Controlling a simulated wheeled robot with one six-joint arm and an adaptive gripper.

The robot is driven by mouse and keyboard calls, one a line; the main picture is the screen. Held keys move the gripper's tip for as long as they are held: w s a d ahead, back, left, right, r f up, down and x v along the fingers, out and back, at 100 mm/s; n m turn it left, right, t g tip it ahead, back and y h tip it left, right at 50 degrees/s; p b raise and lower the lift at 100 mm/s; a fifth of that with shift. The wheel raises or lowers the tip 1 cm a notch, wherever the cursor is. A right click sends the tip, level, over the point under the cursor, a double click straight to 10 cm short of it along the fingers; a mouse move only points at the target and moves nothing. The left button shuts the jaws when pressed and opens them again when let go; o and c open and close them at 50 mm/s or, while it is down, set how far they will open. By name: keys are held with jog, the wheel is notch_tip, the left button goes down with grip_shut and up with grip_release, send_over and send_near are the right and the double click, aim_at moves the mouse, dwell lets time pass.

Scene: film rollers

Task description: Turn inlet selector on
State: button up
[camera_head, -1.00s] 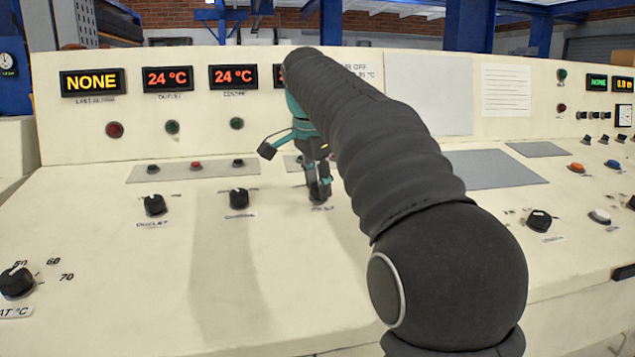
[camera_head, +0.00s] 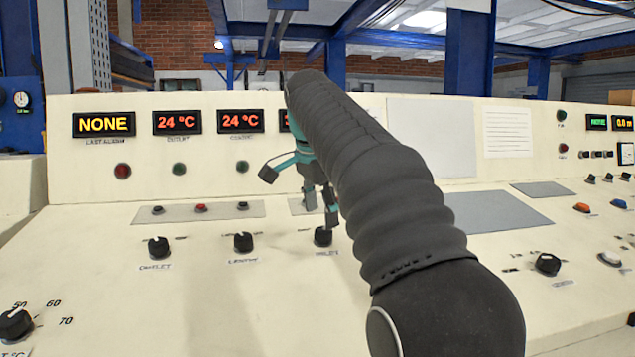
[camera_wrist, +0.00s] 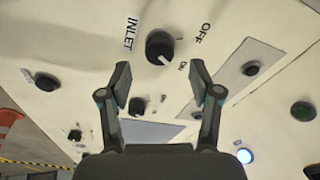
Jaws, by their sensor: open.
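The inlet selector (camera_wrist: 160,47) is a black round knob with a white pointer mark. In the wrist view it sits between the printed words INLET and OFF, with ON close to its lower right side. Its white mark shows on the lower edge, on the side near ON; the exact setting is hard to read. In the head view the knob (camera_head: 322,237) stands on the sloping panel just below my fingers. My gripper (camera_wrist: 161,82) is open and empty, its two fingertips spread below the knob in the wrist view. A gap shows between them and the knob.
Similar black knobs stand to the left on the cream console, a near one (camera_head: 243,242) and a farther one (camera_head: 158,247). Small buttons (camera_head: 201,207) sit on a grey strip behind. Red digital displays (camera_head: 240,121) are on the upright panel. The panel in front of the knobs is bare.

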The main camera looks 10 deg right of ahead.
jog(key=v, duration=0.7)
jog(key=shift+r, duration=0.35)
jog(key=shift+s, duration=0.15)
jog(key=shift+a, duration=0.1)
